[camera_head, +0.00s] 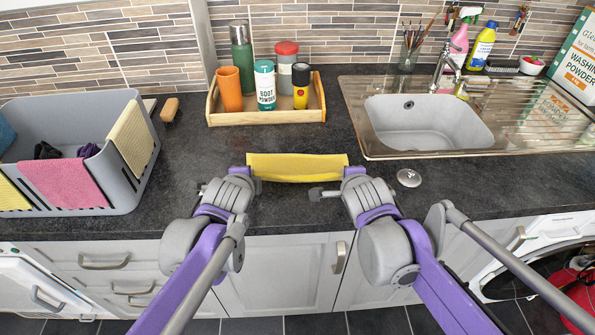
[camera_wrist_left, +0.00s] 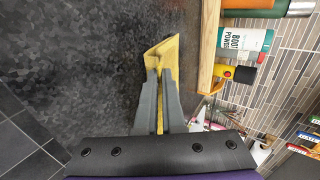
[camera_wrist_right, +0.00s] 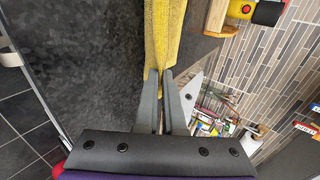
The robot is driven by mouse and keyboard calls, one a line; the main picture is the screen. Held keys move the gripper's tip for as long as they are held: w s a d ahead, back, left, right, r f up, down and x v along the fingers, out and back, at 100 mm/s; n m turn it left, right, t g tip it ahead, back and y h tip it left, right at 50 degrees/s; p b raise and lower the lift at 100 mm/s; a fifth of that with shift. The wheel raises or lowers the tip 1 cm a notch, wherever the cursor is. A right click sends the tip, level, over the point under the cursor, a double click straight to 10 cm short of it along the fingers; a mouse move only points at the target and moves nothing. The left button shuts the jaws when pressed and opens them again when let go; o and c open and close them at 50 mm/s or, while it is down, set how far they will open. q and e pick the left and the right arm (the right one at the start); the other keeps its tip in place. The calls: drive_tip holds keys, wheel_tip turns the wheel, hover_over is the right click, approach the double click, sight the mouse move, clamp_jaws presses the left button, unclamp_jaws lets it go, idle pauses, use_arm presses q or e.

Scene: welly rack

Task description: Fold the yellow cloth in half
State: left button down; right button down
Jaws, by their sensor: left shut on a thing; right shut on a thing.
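The yellow cloth (camera_head: 297,168) is stretched between my two grippers over the dark worktop, in front of the wooden tray. My left gripper (camera_head: 252,175) is shut on its left end; the left wrist view shows the cloth (camera_wrist_left: 162,52) pinched between the fingers (camera_wrist_left: 161,82). My right gripper (camera_head: 345,175) is shut on its right end; the right wrist view shows the cloth (camera_wrist_right: 163,35) running away from the fingers (camera_wrist_right: 159,80). In the head view the cloth is a narrow band with a slightly sagging lower edge. I cannot tell whether it touches the worktop.
The wooden tray (camera_head: 266,118) with bottles and cups stands behind the cloth. The sink (camera_head: 428,122) is at the right, with a round metal plug (camera_head: 409,178) near my right gripper. A grey basket (camera_head: 140,185) draped with cloths is at the left.

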use_arm(q)
drive_tip(key=c, duration=0.7)
unclamp_jaws()
use_arm(e)
drive_tip(key=c, duration=0.7)
unclamp_jaws()
use_arm(q)
drive_tip(key=s+r, duration=0.2)
drive_tip(key=r, duration=0.1)
drive_tip(key=s+r, duration=0.2)
drive_tip(key=r, duration=0.1)
drive_tip(key=s+r, duration=0.2)
drive_tip(key=r, duration=0.1)
use_arm(e)
drive_tip(key=s+r, duration=0.2)
drive_tip(key=r, duration=0.1)
drive_tip(key=s+r, duration=0.2)
drive_tip(key=r, duration=0.1)
drive_tip(key=s+r, duration=0.2)
drive_tip(key=r, duration=0.1)
use_arm(q)
drive_tip(key=shift+f, duration=0.1)
